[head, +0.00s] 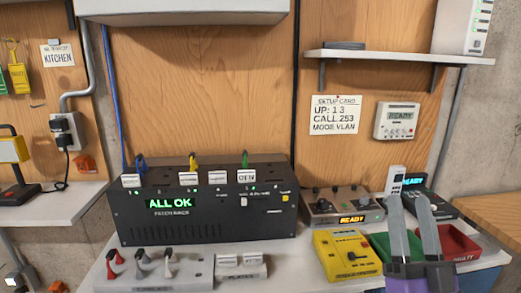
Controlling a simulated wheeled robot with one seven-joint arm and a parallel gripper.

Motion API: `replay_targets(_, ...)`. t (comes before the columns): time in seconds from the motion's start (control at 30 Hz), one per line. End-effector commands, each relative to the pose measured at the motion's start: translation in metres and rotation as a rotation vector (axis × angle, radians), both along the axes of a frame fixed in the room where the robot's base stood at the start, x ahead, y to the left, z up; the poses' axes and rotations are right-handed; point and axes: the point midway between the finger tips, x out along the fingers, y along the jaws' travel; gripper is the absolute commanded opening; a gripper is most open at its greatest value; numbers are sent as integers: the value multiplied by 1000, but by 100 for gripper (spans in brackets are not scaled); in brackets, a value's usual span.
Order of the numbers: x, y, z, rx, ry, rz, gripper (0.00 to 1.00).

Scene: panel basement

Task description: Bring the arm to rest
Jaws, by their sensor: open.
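My gripper (412,205) shows at the lower right of the head view. Its two grey fingers point up and stand apart, with a purple body below them. It is open, and nothing shows between the fingers. It appears in front of the green tray (371,266) and the red tray (471,242), hiding parts of both. I cannot tell its height above the bench. The rest of my arm is out of view.
A black patch rack (210,215) reading ALL OK stands on the bench. A yellow device (346,258) sits left of my gripper, and a box reading READY (345,205) stands behind. Levers (170,262) stand at the front left. A shelf (400,57) hangs above.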

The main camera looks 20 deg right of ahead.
Motion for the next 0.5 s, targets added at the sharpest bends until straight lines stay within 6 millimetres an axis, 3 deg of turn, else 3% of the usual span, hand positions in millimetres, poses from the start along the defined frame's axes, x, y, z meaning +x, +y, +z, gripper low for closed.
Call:
replay_targets(0.03, -4, 14, -19, -27, 73, 10, 50)
replay_targets(0.27, -31, 72, -97, -129, 362, 63, 50)
replay_targets(0.5, -86, 124, -167, -185, 633, 135, 50)
